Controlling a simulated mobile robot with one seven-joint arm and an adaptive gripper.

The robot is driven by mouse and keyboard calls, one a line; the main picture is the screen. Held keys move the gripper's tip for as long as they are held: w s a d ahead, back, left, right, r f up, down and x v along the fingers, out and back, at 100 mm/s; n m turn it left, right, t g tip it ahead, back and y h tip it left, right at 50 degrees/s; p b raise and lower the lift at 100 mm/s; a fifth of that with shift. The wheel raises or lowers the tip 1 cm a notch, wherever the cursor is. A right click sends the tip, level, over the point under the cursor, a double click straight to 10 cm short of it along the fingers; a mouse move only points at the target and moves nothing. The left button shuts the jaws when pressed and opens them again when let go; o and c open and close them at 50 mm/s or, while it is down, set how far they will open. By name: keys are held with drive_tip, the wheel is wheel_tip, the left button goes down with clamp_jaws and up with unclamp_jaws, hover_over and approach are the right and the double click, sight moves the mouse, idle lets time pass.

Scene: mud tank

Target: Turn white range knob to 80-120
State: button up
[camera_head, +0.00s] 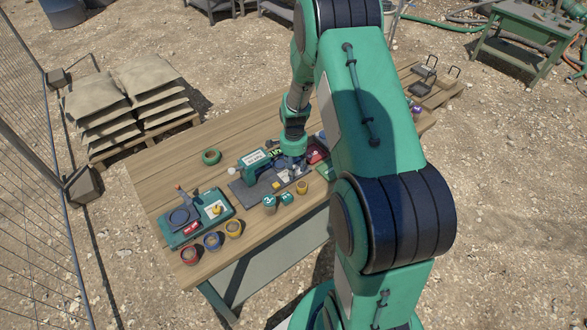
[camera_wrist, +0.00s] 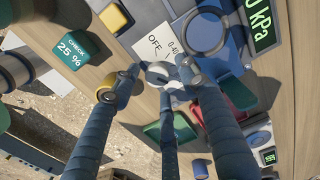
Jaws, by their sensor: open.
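The white range knob (camera_wrist: 158,72) is in the upper middle of the wrist view, on a white label plate (camera_wrist: 154,42) reading "OFF" and "0-40". The 80-120 mark is not readable, and the knob's pointer is hard to make out. My gripper (camera_wrist: 152,80) is open, with its blue fingers reaching around the knob from both sides. I cannot tell whether they touch it. In the head view my gripper (camera_head: 291,160) is over the grey panel (camera_head: 246,194) on the bench, and the knob is hidden there.
On the bench (camera_head: 185,150), a teal device (camera_head: 195,216) and several tape rolls stand left. The bench's back left is mostly clear.

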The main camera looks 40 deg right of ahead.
drive_tip(key=shift+r, duration=0.1)
wheel_tip(320, 180, up, 12)
idle(0.7)
idle(0.3)
drive_tip(key=s+a+r+n+t+b, duration=0.1)
drive_tip(key=s+a+r+n, duration=0.3)
drive_tip(key=a+r, duration=0.55)
drive_tip(key=s+a+r+n+t+b, duration=0.15)
drive_tip(key=s+a+r+n, duration=0.35)
drive_tip(key=r, duration=0.7)
drive_tip(key=s+a+r+n+t+b, duration=0.1)
drive_tip(key=s+a+r+n, duration=0.2)
drive_tip(key=s+a, duration=0.3)
drive_tip(key=s+a+r+n+t+b, duration=0.1)
drive_tip(key=s+a, duration=0.5)
drive_tip(key=s, duration=0.6)
wheel_tip(320, 180, up, 2)
drive_tip(key=n+t, duration=0.1)
drive_tip(key=n, duration=0.2)
drive_tip(key=shift+s+a+r, duration=0.15)
drive_tip(key=shift+s, duration=0.1)
